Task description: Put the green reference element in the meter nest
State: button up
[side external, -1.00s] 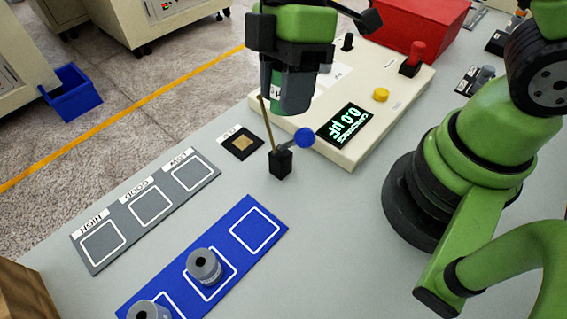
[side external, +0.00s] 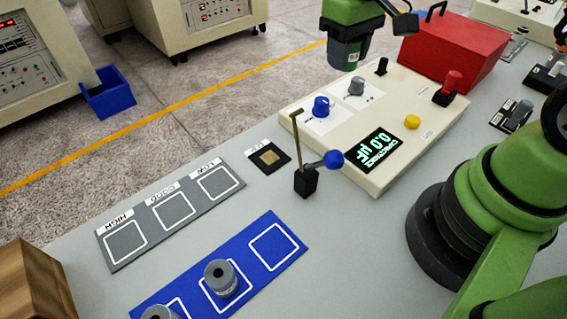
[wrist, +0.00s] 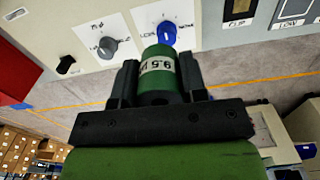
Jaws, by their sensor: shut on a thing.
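The green reference element (wrist: 157,76), a cylinder with a white label reading about "9.5", is held between the two black fingers of my gripper (wrist: 158,84) in the wrist view. In the side view my gripper (side external: 347,50) is raised in the air near the top edge, apparently beyond the meter's back side. The cream meter (side external: 385,125) has a lit display (side external: 375,150) reading 0.0 µF, a blue knob (side external: 321,107), a grey knob (side external: 356,86) and a yellow button (side external: 412,122). I cannot tell clearly which part is the nest.
A black post (side external: 306,182) with an upright rod and blue-ball lever (side external: 333,159) stands before the meter. A blue mat (side external: 178,292) holds grey spools. A grey mat (side external: 146,213) has empty marked squares. A black-and-gold pad (side external: 269,158) lies nearby. A red box (side external: 452,55) stands behind.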

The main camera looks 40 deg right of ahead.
jog(key=w+a+f+m, duration=0.1)
jog(key=w+a+f, duration=0.15)
jog(key=a, duration=0.45)
jog(key=w+a+f, duration=0.1)
jog(key=a+f, duration=0.2)
jog(key=a, duration=0.4)
send_over(269, 157)
jog(key=shift+m, duration=0.3)
notch_tip(269, 157, down, 5)
jog(key=shift+s+f, duration=0.1)
jog(key=shift+f, duration=2.4)
jog(key=shift+f, duration=0.1)
jog(key=o, duration=0.9)
jog(key=shift+o, duration=0.2)
notch_tip(269, 157, up, 12)
jog(key=shift+r, duration=0.25)
